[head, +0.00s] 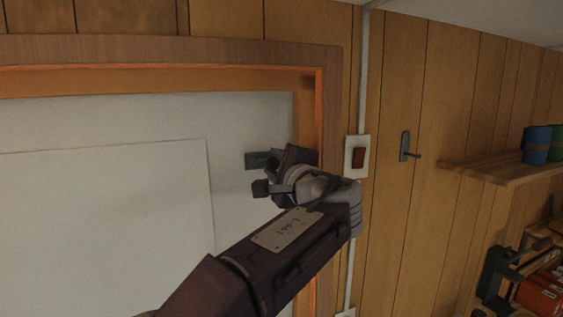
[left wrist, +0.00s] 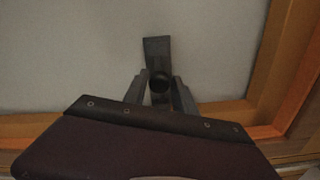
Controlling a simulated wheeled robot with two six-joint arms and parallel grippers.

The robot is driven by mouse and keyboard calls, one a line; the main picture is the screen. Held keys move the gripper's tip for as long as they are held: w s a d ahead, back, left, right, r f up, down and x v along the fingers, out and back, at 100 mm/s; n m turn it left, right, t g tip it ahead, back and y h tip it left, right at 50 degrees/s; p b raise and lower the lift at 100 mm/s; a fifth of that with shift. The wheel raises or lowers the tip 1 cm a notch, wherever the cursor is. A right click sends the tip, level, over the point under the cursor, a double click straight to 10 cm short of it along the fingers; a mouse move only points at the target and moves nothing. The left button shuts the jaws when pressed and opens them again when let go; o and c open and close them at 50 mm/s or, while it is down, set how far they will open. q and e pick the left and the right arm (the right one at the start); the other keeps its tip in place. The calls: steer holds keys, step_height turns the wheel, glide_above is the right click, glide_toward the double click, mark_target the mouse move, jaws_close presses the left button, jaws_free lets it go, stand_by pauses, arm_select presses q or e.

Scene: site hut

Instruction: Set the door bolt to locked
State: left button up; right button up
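The door bolt is a dark plate (left wrist: 157,49) on the pale door, with a round dark knob (left wrist: 158,81) in front of it. In the head view the plate's left end (head: 254,160) sticks out past my left gripper (head: 272,174). In the left wrist view my left gripper (left wrist: 159,88) has one finger on each side of the knob. The fingers are apart and look open, with narrow gaps beside the knob. The gripper hides part of the bolt in both views. My right gripper is not in view.
The pale door (head: 250,115) sits in a wooden frame (head: 331,75), close to my left gripper on the right. A red-brown switch (head: 359,157) and a dark wall handle (head: 405,146) are further right. A shelf (head: 497,167) holds blue and green containers.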

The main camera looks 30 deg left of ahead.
arm_select(q)
steer(key=c, duration=0.5)
jaws_close()
steer(key=shift+r, duration=0.2)
stand_by(0.5)
